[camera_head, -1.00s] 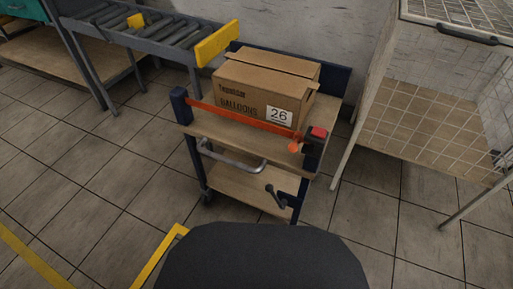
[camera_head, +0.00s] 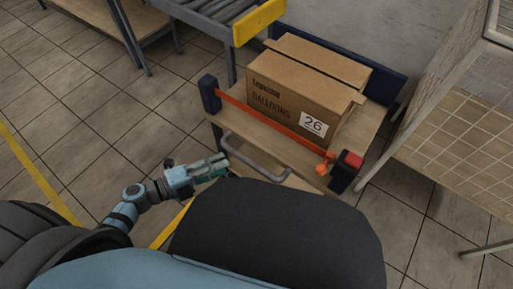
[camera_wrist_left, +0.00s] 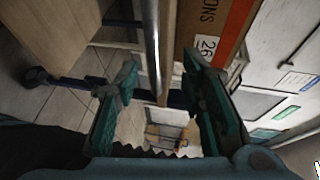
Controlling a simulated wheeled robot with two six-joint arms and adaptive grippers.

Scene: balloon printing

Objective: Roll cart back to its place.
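The cart (camera_head: 235,128) has a wooden deck, dark blue posts and an orange strap across its front. A grey metal handle bar (camera_head: 256,161) sticks out of its near side. On the cart stands a cardboard balloon box (camera_head: 300,90) marked 26. My left gripper (camera_head: 223,168) is beside the left end of the handle, with open fingers. In the left wrist view the handle (camera_wrist_left: 152,45) runs down toward the gap between the open fingers (camera_wrist_left: 160,62); contact cannot be told. My right gripper is not in view. The cart's lower part is hidden behind my body.
A roller conveyor with a yellow end plate (camera_head: 258,22) stands behind the cart at left. A wire-mesh cage (camera_head: 460,125) on legs is close on the right. Yellow floor lines (camera_head: 40,175) run at left, where the tiled floor is clear.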

